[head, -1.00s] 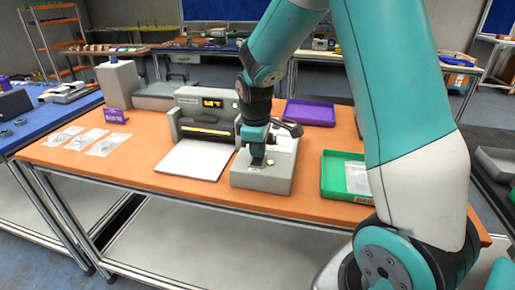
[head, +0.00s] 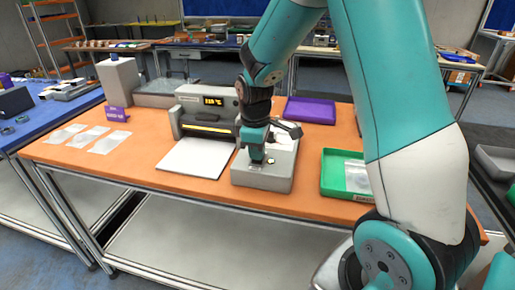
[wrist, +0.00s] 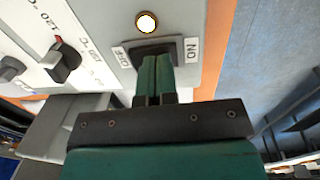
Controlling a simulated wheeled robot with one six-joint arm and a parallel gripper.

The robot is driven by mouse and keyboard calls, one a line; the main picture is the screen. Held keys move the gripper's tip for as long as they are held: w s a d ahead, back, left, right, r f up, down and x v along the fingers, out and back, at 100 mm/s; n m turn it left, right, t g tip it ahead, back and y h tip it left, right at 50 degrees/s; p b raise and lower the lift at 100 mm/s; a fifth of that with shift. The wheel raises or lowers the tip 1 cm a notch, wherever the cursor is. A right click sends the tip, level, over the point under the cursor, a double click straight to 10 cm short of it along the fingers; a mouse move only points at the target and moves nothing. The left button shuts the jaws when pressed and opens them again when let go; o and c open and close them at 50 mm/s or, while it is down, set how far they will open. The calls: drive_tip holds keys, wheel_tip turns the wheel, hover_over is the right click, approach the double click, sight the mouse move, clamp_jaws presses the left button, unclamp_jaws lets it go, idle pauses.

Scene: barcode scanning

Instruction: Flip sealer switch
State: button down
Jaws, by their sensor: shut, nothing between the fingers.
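The sealer (head: 207,112) is a grey machine with a lit yellow display, standing on the orange table. A grey control box (head: 262,180) sits in front of it to the right. In the wrist view, the box's panel has a dark rocker switch (wrist: 150,50) between OFF and ON labels, with a glowing round lamp (wrist: 147,22) beside it. My gripper (head: 257,160) points down at the box. In the wrist view its teal fingers (wrist: 154,62) are together and empty, at the switch and covering part of it. I cannot tell whether they touch it.
Dial knobs (wrist: 62,62) are beside the switch. A white plate (head: 195,158) lies in front of the sealer. A green tray (head: 343,175) is right of the box, and a purple tray (head: 309,110) is behind it. Clear bags (head: 110,142) lie at the left.

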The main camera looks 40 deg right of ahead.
drive_tip(key=shift+r, duration=0.15)
drive_tip(key=shift+r+p, duration=0.3)
drive_tip(key=shift+p, duration=0.15)
drive_tip(key=r+p, duration=0.2)
drive_tip(key=r, duration=0.1)
drive_tip(key=r+p, duration=0.1)
drive_tip(key=p, duration=0.1)
drive_tip(key=shift+s+a+r, duration=0.15)
drive_tip(key=shift+a+r, duration=0.05)
drive_tip(key=shift+a, duration=0.05)
wheel_tip(320, 180, up, 9)
drive_tip(key=a+b, duration=0.1)
drive_tip(key=b, duration=0.1)
drive_tip(key=shift+s+f, duration=0.2)
drive_tip(key=shift+s, duration=0.25)
drive_tip(key=s+a+r+y, duration=0.1)
drive_tip(key=s+a+y, duration=0.3)
drive_tip(key=s+a, duration=1.5)
drive_tip(key=shift+s+a+r+m+y, duration=0.15)
drive_tip(key=shift+s+r+m+y, duration=0.2)
drive_tip(key=shift+s, duration=0.35)
drive_tip(key=shift+s, duration=0.1)
